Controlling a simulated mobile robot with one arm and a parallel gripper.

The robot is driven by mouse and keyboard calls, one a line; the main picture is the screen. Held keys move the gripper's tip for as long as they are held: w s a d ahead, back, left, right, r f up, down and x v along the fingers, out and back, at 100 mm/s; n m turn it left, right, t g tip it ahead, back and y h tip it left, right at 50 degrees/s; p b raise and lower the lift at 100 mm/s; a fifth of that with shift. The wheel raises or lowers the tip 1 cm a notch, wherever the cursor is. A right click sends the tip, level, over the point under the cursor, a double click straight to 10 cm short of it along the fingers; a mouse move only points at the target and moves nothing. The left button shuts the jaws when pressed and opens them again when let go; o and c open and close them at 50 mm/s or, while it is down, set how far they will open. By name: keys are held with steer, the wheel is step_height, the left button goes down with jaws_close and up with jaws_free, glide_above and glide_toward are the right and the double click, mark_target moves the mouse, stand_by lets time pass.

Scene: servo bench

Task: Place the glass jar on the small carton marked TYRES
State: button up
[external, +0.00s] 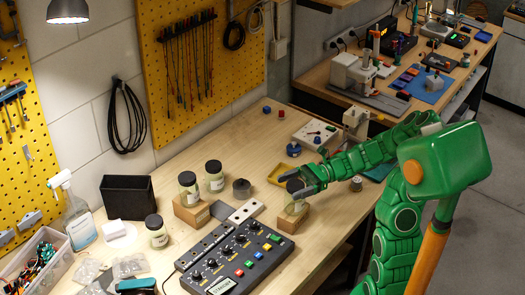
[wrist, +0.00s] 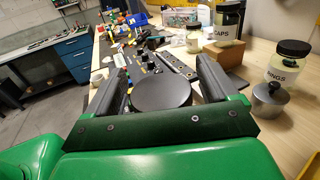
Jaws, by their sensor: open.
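A glass jar with a black lid (external: 295,187) stands upright over a small brown carton (external: 293,219) in the external view and appears to rest on it. No marking on this carton can be read. My gripper (external: 308,186) is open at the jar's top. In the wrist view, the round black lid (wrist: 161,92) lies between the two fingers of my gripper (wrist: 163,75), which stand apart on either side of it. The lid hides the jar's body and the carton there.
A jar marked CAPS (wrist: 228,22) stands on another carton (wrist: 228,54). A jar marked RINGS (wrist: 288,65) and a metal canister (wrist: 270,102) stand nearby. A dark control box (external: 232,258) lies left of the carton. A yellow tray (external: 281,174) sits behind the jar.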

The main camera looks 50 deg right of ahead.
steer(key=v, duration=1.1)
